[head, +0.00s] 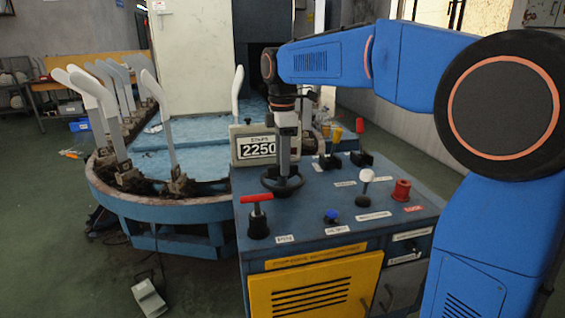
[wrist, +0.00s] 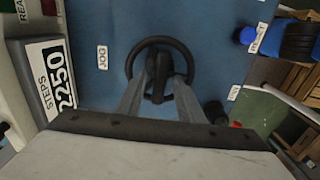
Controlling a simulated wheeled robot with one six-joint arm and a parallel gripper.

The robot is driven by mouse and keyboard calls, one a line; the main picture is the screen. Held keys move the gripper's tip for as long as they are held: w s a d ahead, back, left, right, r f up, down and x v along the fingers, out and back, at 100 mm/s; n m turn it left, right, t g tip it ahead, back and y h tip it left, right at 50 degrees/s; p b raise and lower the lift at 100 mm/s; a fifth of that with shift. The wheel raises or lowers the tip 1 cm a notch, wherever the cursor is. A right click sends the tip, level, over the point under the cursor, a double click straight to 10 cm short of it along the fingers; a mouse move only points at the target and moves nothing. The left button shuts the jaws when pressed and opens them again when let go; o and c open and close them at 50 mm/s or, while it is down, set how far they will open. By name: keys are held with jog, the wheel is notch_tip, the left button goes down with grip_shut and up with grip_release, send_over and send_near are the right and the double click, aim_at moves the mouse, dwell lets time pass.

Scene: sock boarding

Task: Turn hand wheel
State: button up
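The hand wheel (head: 269,187) is a dark ring lying flat on the blue top of the console. In the wrist view the hand wheel (wrist: 187,55) shows as a black ring with a dark middle part. My gripper (head: 284,174) points straight down over the wheel, its tips at or just above the middle. In the wrist view my gripper (wrist: 163,69) has its two grey fingers apart, one on each side of the dark middle part. Some gap shows between them. I cannot tell whether the fingers touch the wheel.
The console (head: 300,222) also bears a red-handled lever (head: 257,215), a blue knob (head: 331,215), a white-balled lever (head: 366,177) and a red button (head: 402,190). A counter reading 2250 (head: 254,147) stands behind the wheel. A round table (head: 150,205) with several upright white sock forms is at left.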

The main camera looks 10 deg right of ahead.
jog(key=shift+f, duration=0.25)
grip_shut()
